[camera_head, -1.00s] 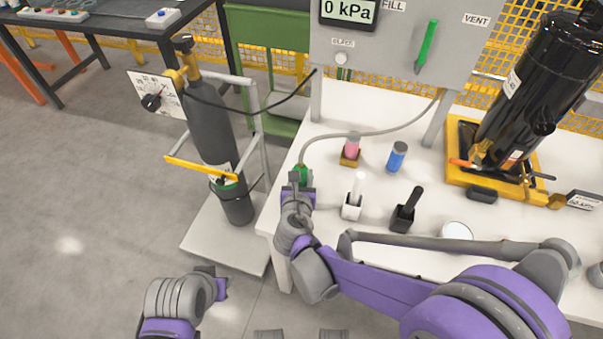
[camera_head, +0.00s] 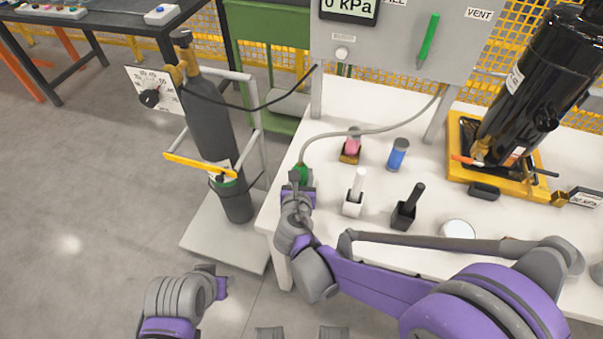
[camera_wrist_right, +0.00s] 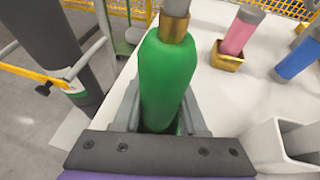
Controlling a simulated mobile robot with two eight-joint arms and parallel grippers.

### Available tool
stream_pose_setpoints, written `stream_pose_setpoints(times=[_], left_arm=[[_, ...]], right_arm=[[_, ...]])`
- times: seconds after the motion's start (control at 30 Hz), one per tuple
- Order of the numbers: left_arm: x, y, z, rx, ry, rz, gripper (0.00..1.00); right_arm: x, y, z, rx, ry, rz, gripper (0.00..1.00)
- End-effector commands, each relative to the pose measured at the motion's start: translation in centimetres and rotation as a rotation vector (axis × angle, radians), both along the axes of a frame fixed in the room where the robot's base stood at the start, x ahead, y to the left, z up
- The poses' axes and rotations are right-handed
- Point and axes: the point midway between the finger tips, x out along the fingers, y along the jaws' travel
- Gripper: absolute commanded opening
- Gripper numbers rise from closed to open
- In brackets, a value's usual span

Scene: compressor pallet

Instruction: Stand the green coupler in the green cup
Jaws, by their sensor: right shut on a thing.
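The green coupler (camera_wrist_right: 168,75) is upright or nearly so in the right wrist view, with a brass fitting and grey hose end on top. My right gripper (camera_head: 300,184) is shut on it near the left edge of the white table. In the head view the coupler (camera_head: 301,172) shows just beyond the fingers, with the grey hose running up from it. Its lower end is hidden by the gripper. A little darker green shows low between the fingers; I cannot tell whether this is the green cup. My left gripper (camera_head: 217,285) is low at the left, away from the table; its fingers are unclear.
A pink coupler in a yellow cup (camera_head: 350,157), a blue coupler (camera_head: 397,154), a white holder (camera_head: 353,205) and a black holder (camera_head: 403,217) stand to the right. The black compressor (camera_head: 525,85) is at the right. A gas cylinder (camera_head: 209,125) stands left of the table.

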Motion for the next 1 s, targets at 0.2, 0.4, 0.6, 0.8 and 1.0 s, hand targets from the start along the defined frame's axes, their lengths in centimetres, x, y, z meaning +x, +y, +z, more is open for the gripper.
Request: stream_pose_setpoints(times=[0.2, 0.4, 0.6, 0.8, 1.0], left_arm=[[0.0, 0.0, -0.1, 0.0, 0.0, 0.0, 0.35], [0.0, 0.0, -0.1, 0.0, 0.0, 0.0, 0.35], [0.0, 0.0, 0.1, 0.0, 0.0, 0.0, 0.35], [0.0, 0.0, 0.7, 0.0, -0.002, 0.0, 0.35], [0.0, 0.0, 1.4, 0.0, -0.005, 0.0, 0.35]], right_arm=[[0.0, 0.0, -0.1, 0.0, 0.0, 0.0, 0.72], [0.0, 0.0, -0.1, 0.0, 0.0, 0.0, 0.76], [-0.5, 0.1, 0.2, 0.001, 0.0, 0.002, 0.76], [-3.6, 0.5, 1.6, 0.001, 0.0, 0.005, 0.76], [-7.3, 0.8, 3.1, 0.0, -0.001, 0.004, 0.76]])
